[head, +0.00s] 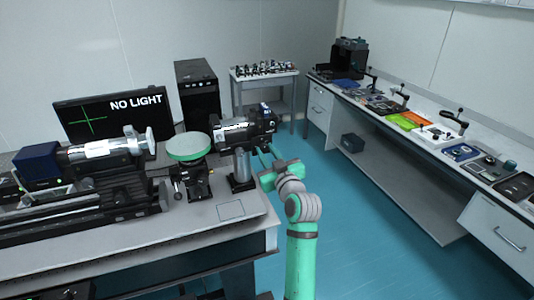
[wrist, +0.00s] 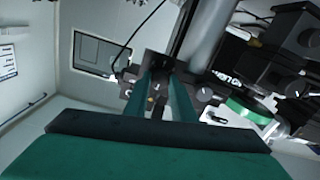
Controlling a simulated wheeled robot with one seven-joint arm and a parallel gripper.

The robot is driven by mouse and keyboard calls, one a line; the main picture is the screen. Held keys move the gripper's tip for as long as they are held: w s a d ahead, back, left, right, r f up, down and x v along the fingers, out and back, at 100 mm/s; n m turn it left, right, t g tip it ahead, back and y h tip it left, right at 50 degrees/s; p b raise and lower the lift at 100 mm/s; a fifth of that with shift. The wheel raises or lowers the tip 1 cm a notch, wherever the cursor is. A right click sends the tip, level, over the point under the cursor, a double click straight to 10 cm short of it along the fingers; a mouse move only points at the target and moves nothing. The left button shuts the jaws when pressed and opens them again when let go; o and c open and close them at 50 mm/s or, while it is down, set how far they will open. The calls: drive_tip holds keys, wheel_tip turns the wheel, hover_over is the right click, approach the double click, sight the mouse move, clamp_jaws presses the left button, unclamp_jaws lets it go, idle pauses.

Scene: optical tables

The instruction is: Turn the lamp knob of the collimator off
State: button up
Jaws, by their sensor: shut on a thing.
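The collimator (head: 250,128) is a black and silver barrel on a grey post (head: 242,170) at the right end of the near table. My green gripper (head: 265,153) reaches up to its underside from the right. In the wrist view my gripper (wrist: 160,78) has its two green fingers closing in on a small dark part under a black block (wrist: 152,64). I take this part to be the lamp knob; the fingertips mostly hide it, and its turn cannot be read. The monitor (head: 112,115) shows "NO LIGHT" and a green cross.
A round pale-green disc on a stand (head: 188,147) and a long rail instrument with a silver tube (head: 100,149) stand left of the collimator. A black computer tower (head: 196,90) is behind. A long bench (head: 410,130) with instruments runs along the right, with clear blue floor between.

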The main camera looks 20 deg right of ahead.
drive_tip(key=shift+f, duration=0.1)
idle(0.4)
drive_tip(key=o, duration=1.1)
drive_tip(key=shift+c, duration=0.2)
drive_tip(key=s, duration=1.1)
drive_tip(key=shift+d, duration=0.2)
drive_tip(key=shift+w, duration=0.1)
